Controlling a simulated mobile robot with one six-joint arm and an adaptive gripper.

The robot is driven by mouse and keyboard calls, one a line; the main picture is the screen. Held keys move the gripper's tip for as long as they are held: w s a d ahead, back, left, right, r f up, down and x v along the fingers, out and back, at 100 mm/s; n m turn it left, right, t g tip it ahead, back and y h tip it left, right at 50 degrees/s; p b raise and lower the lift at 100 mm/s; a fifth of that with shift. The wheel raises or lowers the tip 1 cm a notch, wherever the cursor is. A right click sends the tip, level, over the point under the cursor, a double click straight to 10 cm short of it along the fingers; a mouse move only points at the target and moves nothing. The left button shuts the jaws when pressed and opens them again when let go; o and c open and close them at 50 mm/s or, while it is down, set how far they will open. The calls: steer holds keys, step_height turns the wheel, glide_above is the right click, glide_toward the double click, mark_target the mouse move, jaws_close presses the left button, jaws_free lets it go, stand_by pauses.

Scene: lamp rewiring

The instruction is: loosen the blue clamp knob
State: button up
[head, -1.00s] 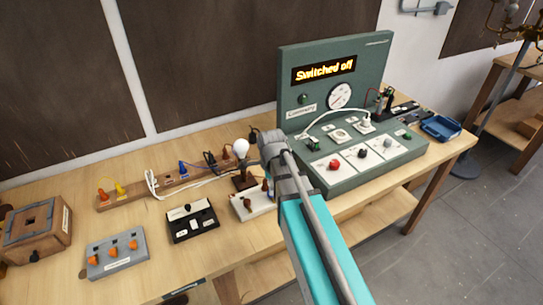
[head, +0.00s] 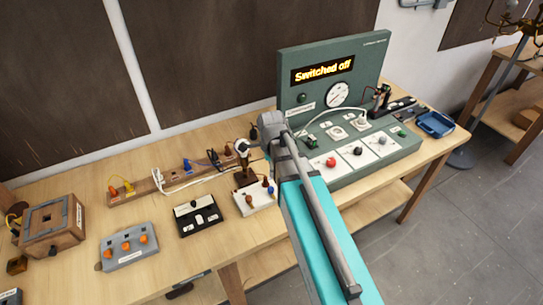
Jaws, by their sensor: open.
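My wrist hides the bench just right of the block.
The green console (head: 350,165) stands close to the right of my arm and reads "Switched off". A black switch box (head: 197,214), a grey box with orange knobs (head: 129,246) and a wooden box (head: 52,227) stand on the left. The bench front between them is clear.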

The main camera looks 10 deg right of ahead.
steer(key=shift+r+p, duration=1.05)
steer(key=shift+r, duration=0.35)
steer(key=s+f+n+b, duration=0.2)
steer(key=s+n, duration=0.2)
steer(key=n, duration=0.6)
steer(key=s+d+f+n+b, duration=0.1)
steer(key=s+f+n+b, duration=0.2)
steer(key=n, duration=0.7)
steer(key=shift+s, duration=1.05)
